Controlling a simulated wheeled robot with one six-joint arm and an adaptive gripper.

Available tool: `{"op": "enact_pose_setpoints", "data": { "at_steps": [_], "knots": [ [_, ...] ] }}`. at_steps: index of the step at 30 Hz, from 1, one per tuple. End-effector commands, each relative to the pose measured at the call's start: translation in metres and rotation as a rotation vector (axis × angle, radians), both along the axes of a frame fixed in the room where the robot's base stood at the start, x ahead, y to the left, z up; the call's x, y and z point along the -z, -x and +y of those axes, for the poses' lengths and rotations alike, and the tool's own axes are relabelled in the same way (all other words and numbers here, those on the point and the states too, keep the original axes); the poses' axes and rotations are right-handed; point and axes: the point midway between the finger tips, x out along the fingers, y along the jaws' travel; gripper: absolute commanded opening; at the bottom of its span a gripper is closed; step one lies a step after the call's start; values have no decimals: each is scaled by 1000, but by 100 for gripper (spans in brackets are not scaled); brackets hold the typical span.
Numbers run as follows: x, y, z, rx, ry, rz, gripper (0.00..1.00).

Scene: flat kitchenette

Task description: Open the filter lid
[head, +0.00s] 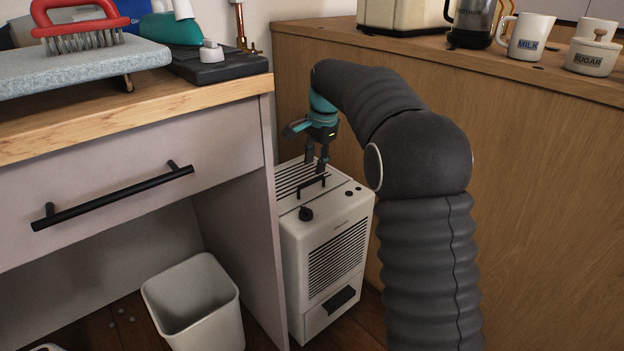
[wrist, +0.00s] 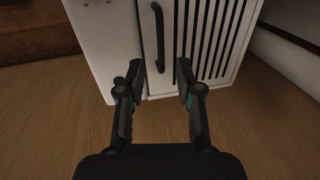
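A white box-shaped appliance (head: 328,255) stands on the floor between the drawer unit and the wooden cabinet. Its slatted filter lid (wrist: 215,42) lies on the top face and looks closed. A black bar handle (head: 312,187) is on the lid; it also shows upright in the wrist view (wrist: 159,38). My gripper (head: 316,167) points down just above the lid, close to the handle. In the wrist view my gripper (wrist: 160,78) has its two fingers apart with nothing between the tips. The handle lines up with the gap between them, its lower end near the fingertips.
The drawer unit (head: 150,185) with a black pull is close on the left. The wooden cabinet (head: 530,200) is on the right. An empty bin (head: 195,300) stands on the floor at front left.

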Motion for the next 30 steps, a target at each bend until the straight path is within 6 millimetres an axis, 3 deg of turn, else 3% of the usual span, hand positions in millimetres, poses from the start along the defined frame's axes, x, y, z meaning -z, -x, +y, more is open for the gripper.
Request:
{"op": "enact_pose_setpoints", "data": {
  "at_steps": [3, 9, 22, 27, 30],
  "knots": [
    [23, -3, 2, 0, 0, 1, 35],
    [45, -7, 5, 0, -1, 1, 35],
    [52, -8, 6, 0, -1, -1, 35],
    [52, -9, 6, 0, -1, -1, 0],
    [53, -8, 6, 0, 0, 0, 0]
  ]
}}
